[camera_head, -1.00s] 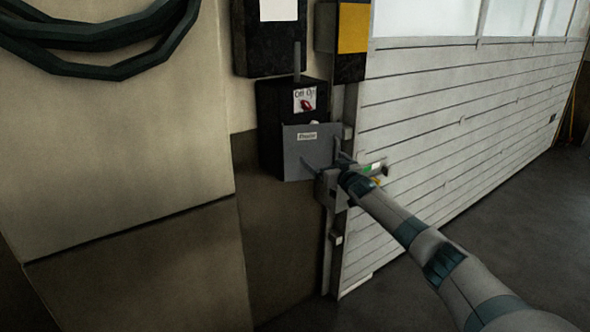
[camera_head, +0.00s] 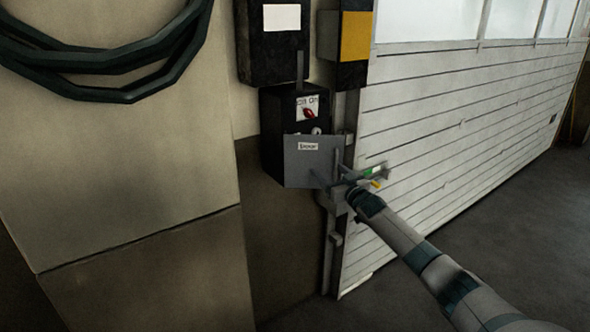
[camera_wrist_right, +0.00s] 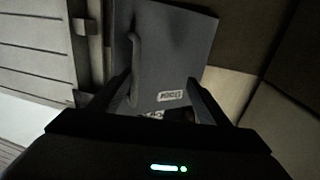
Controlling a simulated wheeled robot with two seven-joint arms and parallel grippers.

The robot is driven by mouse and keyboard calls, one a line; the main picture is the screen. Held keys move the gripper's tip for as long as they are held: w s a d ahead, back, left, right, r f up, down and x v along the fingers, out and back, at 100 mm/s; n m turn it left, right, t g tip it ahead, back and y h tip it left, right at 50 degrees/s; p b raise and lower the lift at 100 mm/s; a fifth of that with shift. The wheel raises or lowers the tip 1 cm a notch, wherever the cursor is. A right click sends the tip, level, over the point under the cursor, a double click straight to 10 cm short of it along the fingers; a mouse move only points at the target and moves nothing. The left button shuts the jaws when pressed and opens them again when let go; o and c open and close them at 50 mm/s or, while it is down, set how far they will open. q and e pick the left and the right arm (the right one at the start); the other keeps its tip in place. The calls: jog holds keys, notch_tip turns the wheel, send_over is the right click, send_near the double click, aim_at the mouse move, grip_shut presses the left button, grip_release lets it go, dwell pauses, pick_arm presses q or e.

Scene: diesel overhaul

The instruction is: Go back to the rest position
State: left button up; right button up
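My right gripper (camera_head: 330,170) is at the lower right of a grey panel (camera_head: 303,165) with a small white label, in the head view. The panel sits at the front of a black switch box (camera_head: 271,135) with a red switch (camera_head: 308,113) under an "Off On" sign. In the right wrist view, my gripper (camera_wrist_right: 163,90) has its two fingers wide apart with nothing held between them. The grey panel (camera_wrist_right: 180,50) lies beyond the fingertips; I cannot tell whether they touch it. My left gripper is not in view.
A white slatted door (camera_head: 450,120) stands right of the switch box, with a post (camera_head: 333,255) at its edge. Dark cables (camera_head: 110,75) hang on the wall at left. Another black box (camera_head: 270,50) is above. Open floor (camera_head: 500,230) lies at right.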

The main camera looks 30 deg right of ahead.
jog(key=shift+s+d+f, duration=0.15)
jog(key=shift+s, duration=0.8)
jog(key=shift+d, duration=0.1)
jog(key=shift+s+f, duration=0.1)
jog(key=shift+s, duration=0.05)
